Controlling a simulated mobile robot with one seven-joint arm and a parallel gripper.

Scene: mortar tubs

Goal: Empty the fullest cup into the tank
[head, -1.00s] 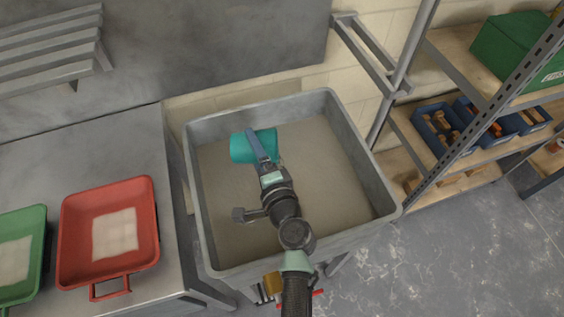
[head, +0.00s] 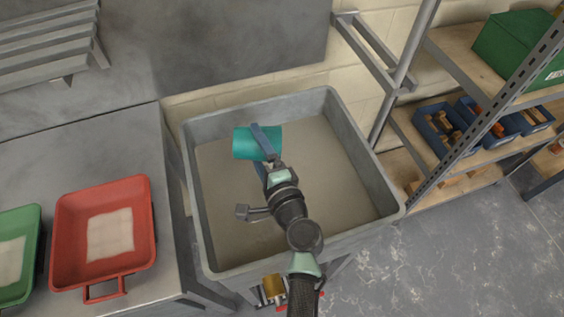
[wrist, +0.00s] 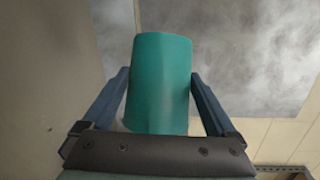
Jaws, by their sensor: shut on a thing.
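A teal cup (head: 243,144) is held over the grey tank (head: 388,196), near its back left part. The cup lies on its side, its long axis running left to right in the head view. My gripper (head: 262,145) is shut on the cup, one finger crossing its near side. In the wrist view the cup (wrist: 160,85) stands between the two blue fingers of my gripper (wrist: 160,100). The tank's floor looks flat and grey-brown. The inside of the cup is hidden, so I cannot tell what it holds.
A red tray (head: 72,240) and a green tray (head: 32,270), each with a pale patch inside, rest on the metal table (head: 100,150) at left. A metal shelf (head: 455,165) with blue bins and a green box (head: 510,42) stands at right.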

